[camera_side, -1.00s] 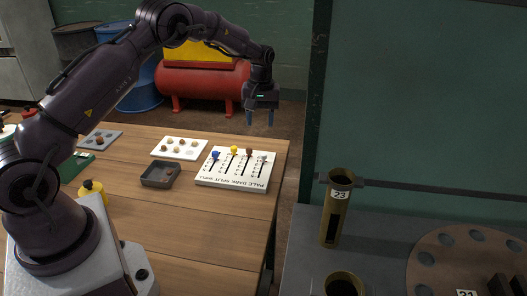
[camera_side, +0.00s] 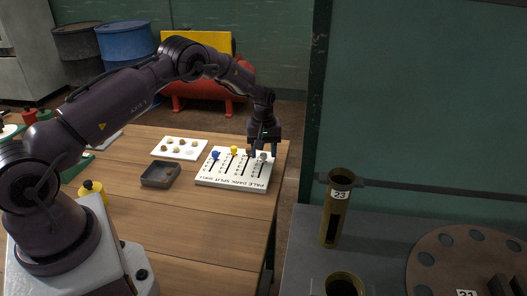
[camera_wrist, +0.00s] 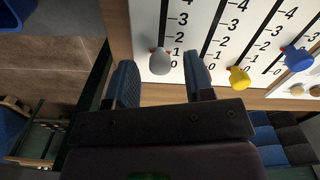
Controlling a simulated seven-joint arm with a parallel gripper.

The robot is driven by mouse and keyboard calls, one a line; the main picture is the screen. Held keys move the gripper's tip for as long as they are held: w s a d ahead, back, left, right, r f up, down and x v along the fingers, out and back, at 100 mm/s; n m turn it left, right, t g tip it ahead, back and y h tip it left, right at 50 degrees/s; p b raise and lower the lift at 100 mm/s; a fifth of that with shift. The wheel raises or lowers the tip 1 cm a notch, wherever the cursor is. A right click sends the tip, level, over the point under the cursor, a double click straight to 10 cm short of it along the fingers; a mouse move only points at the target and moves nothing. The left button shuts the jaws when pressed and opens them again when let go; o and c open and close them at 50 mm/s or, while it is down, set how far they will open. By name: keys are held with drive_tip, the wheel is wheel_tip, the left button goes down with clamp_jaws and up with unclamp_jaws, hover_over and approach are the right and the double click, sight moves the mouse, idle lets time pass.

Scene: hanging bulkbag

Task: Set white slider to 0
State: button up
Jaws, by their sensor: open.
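The white board (camera_side: 232,178) with slotted number scales lies on the wooden table. The white slider knob (camera_wrist: 159,61) is at the low end of its slot, near the 1 and 0 marks; its exact reading is unclear. The knob also shows in the side view (camera_side: 263,156). My gripper (camera_side: 264,149) is open and low over the board's far right corner. In the wrist view its fingers stand on either side of the white knob, with visible gaps.
The yellow knob (camera_wrist: 239,78) and blue knob (camera_wrist: 298,59) sit on neighbouring scales. The brown knob (camera_side: 249,153) is close beside my gripper's left finger. A dark tray (camera_side: 160,175) and a white panel with round pieces (camera_side: 179,149) lie left of the board.

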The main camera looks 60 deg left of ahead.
drive_tip(key=shift+f, duration=0.2)
drive_tip(key=shift+c, duration=0.2)
clamp_jaws()
drive_tip(key=shift+w+a, duration=0.8)
drive_tip(key=shift+o, duration=0.2)
unclamp_jaws()
drive_tip(key=shift+r, duration=0.1)
wheel_tip(320, 180, up, 13)
